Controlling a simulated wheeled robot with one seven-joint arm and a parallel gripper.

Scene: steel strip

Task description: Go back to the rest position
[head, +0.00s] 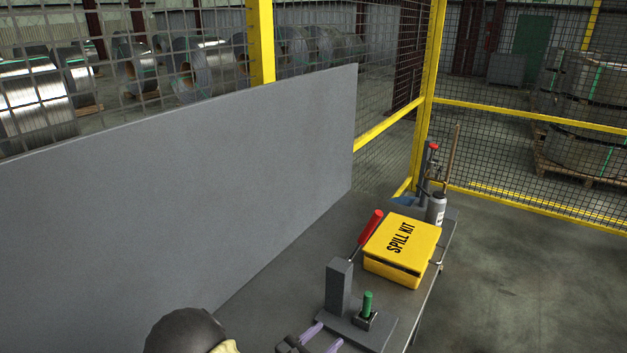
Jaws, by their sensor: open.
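My gripper (329,333) shows at the bottom edge, its two pale purple fingers apart with nothing seen between them. The fingers point toward a dark grey fixture (339,288) on the bench. The fixture has an upright block, a red-handled lever (371,227) tilted up to the right, and a green-topped peg (367,304) in a small dark socket. The fingertips are close to the fixture's base, left of the peg; I cannot tell whether they touch it. The rest of my gripper and wrist is mostly cut off by the frame.
A yellow spill kit box (401,247) sits behind the fixture on the grey bench (290,270). A white bottle (436,208) and tools stand at the far corner. A tall grey panel (200,180) runs along the left. Yellow-framed mesh fencing (428,100) encloses the area.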

